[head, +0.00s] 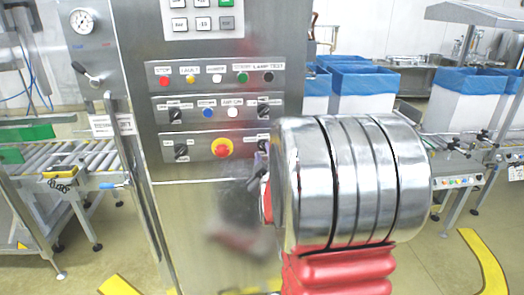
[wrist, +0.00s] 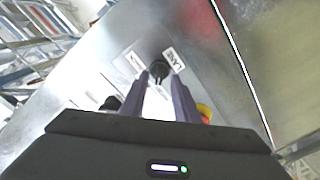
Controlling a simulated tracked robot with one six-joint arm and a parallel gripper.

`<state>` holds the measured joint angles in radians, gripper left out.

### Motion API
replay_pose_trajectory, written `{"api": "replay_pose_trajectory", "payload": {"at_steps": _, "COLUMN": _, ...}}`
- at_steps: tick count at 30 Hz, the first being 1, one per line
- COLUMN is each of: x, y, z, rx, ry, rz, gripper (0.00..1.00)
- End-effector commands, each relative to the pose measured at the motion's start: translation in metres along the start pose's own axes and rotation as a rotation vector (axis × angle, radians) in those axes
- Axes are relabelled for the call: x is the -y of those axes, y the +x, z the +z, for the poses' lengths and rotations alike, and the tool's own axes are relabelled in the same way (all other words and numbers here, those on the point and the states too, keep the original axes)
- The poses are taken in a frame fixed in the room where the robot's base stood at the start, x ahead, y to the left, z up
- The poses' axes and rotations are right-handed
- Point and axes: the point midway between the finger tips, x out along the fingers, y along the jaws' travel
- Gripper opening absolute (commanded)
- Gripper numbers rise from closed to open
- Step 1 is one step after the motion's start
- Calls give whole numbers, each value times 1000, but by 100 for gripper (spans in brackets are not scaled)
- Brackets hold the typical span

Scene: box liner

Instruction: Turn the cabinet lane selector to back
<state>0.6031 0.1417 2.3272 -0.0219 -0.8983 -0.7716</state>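The lane selector (wrist: 160,72) is a small black knob on the steel cabinet, with a white label reading LANE beside it in the wrist view. In the head view it appears to be the black knob at the right end of the lowest control row (head: 263,146), partly hidden by my arm. My gripper (wrist: 161,78) is open, its two dark fingers pointing at the knob, one to each side of it in the picture. I cannot tell whether they touch it. The direction of the knob's pointer is unclear. My fingers are mostly hidden in the head view.
A red and yellow emergency stop (head: 222,147) sits left of the selector; its yellow edge also shows in the wrist view (wrist: 204,112). Another black knob (head: 263,110) is just above. Conveyors (head: 85,160) and blue-lined boxes (head: 365,90) stand on either side.

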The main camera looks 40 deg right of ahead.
Motion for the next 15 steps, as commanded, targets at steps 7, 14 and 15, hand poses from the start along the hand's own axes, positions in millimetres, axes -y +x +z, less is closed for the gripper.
{"api": "replay_pose_trajectory", "payload": {"at_steps": 7, "x": -3, "y": 8, "z": 3, "rx": 1, "ry": -1, "rz": 0, "gripper": 28}}
{"api": "replay_pose_trajectory", "payload": {"at_steps": 14, "x": -6, "y": 8, "z": 6, "rx": 6, "ry": 0, "rz": 6, "gripper": 28}}
{"api": "replay_pose_trajectory", "payload": {"at_steps": 15, "x": -6, "y": 8, "z": 7, "rx": 6, "ry": 0, "rz": 6, "gripper": 25}}
